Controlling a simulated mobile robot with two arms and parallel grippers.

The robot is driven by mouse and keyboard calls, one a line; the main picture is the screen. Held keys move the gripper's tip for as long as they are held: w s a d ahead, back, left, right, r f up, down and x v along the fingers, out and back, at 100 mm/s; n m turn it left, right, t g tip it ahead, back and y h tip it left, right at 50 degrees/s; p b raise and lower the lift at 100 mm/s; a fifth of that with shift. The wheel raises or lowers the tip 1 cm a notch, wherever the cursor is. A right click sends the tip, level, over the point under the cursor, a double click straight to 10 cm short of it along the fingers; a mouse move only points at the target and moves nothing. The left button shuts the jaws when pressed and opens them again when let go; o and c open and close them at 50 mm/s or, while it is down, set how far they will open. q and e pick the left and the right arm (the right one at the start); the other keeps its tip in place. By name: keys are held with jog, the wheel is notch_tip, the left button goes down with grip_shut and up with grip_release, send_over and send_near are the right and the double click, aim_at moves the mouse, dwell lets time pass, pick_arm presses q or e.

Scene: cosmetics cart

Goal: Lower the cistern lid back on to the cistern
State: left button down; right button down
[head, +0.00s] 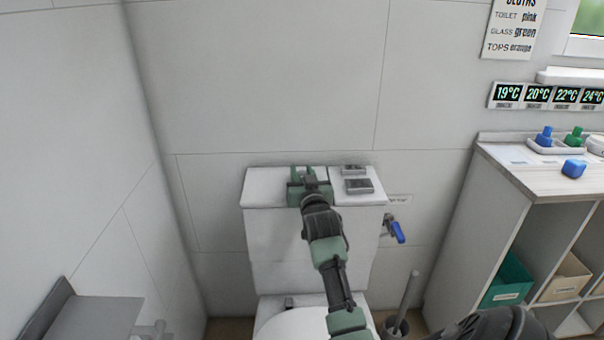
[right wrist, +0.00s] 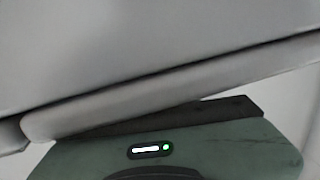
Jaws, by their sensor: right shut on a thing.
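The white cistern (head: 310,250) stands against the back wall. In the right wrist view, the lid's pale edge (right wrist: 170,95) runs slanted just above the green gripper body; the fingertips are hidden. I cannot tell whether a small gap remains under the lid. My left gripper is not in view.
Two small grey blocks (head: 358,186) sit on the right section. A blue-handled valve (head: 397,232) is right of the cistern, with a toilet brush (head: 405,302) below. A shelf unit (head: 515,165) stands at right, a grey ledge (head: 95,318) at lower left.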

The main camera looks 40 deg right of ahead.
jog(key=shift+r, duration=0.1)
jog(key=c, duration=1)
grip_release()
jog(key=shift+a+f, duration=0.1)
jog(key=shift+f, duration=0.25)
jog(key=v, duration=0.7)
jog(key=shift+r+p, duration=0.15)
jog(key=shift+p, duration=0.2)
jog(key=shift+s+a+r, duration=0.1)
jog(key=shift+s+a, duration=0.05)
jog(key=shift+s, duration=0.25)
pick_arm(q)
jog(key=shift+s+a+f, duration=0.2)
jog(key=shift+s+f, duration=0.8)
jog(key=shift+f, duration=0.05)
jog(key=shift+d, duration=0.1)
